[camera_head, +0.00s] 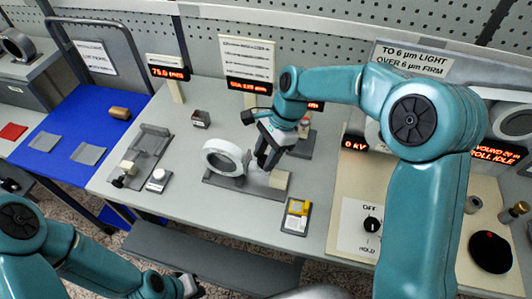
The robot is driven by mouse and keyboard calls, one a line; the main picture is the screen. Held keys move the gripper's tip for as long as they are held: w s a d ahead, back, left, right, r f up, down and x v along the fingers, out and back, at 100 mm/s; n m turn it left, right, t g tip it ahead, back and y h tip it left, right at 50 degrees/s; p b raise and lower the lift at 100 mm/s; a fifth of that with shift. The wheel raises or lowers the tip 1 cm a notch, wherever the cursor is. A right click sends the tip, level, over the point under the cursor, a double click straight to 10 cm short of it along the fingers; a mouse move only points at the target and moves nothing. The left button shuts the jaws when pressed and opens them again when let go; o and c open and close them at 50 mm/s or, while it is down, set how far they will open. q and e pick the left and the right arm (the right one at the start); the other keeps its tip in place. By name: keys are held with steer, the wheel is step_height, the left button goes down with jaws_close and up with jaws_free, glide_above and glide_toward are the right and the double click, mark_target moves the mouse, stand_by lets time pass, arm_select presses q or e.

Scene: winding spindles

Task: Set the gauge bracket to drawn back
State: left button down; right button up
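My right gripper (267,158) reaches down over the table, its dark fingers beside the right side of a white ring (224,157). The fingers look parted, with no object clearly between them. The ring stands upright on a flat grey base (222,184), and a small cream block (279,179) sits at the base's right end, just below the gripper. I cannot tell for sure which part is the gauge bracket; this ring-and-block fixture is the one at my gripper. Whether the fingers touch it is unclear. My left gripper (188,287) is low at the bottom edge, in front of the table, its fingers too small to read.
A grey fixture (150,142) and a white round button (158,176) are to the left. A cream panel (358,222) with a black knob (371,224) is further right.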

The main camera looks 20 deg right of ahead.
jaws_close()
steer(key=s+d, duration=0.1)
steer(key=d, duration=0.1)
steer(key=s+d, duration=0.2)
steer(key=d, duration=0.1)
steer(key=shift+s, duration=0.2)
steer(key=shift+w+a, duration=0.1)
steer(key=shift+o, duration=0.9)
jaws_free()
steer(key=shift+s+r, duration=0.1)
steer(key=shift+s, duration=0.1)
steer(key=shift+w, duration=0.15)
